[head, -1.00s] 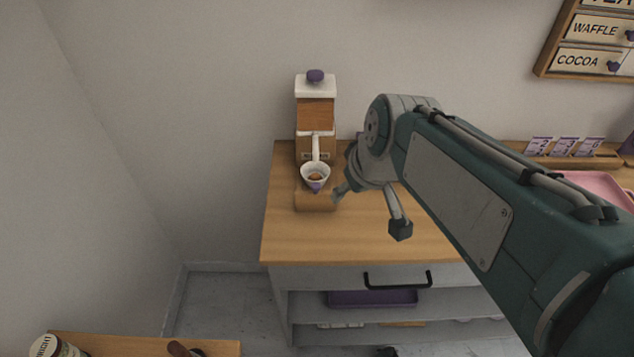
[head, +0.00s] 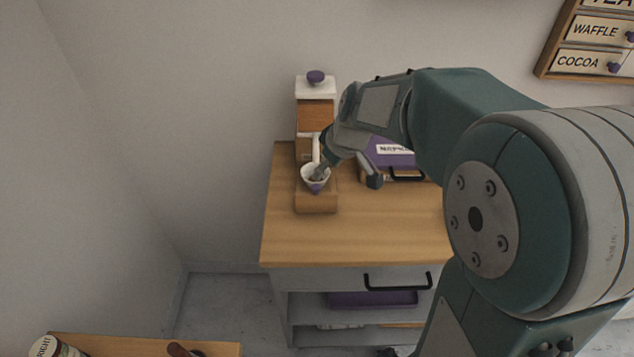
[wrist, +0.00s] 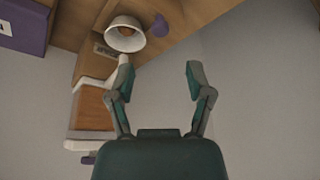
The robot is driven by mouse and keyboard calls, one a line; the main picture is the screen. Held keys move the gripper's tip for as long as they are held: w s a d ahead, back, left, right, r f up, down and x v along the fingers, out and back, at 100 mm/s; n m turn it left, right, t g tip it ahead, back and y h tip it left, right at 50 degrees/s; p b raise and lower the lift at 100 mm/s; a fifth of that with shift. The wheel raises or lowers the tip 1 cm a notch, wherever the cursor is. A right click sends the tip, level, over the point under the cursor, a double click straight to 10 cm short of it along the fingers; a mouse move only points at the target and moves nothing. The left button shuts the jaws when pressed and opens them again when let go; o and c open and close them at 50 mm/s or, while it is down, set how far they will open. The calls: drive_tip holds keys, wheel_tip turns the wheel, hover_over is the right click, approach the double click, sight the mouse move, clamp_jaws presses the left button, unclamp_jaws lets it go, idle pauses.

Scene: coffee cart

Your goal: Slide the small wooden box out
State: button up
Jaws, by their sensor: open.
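A coffee grinder has a wooden body (head: 316,115) and a white top with a purple knob. A white cup-shaped part (head: 309,177) sits low at its front, above a wooden base block (head: 316,203). I cannot tell which wooden part is the small box. My gripper (head: 346,178) is open and empty; one finger overlaps the cup in the head view. In the wrist view the cup (wrist: 125,37) is just beyond one fingertip (wrist: 159,66).
The wooden counter top (head: 350,235) is clear in front. Below it is a drawer front with a black handle (head: 397,282) and a shelf with a purple tray (head: 372,300). My arm hides the right side.

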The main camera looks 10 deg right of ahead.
sight(316, 186)
drive_tip(key=x, duration=0.8)
drive_tip(key=shift+a, duration=0.1)
clamp_jaws()
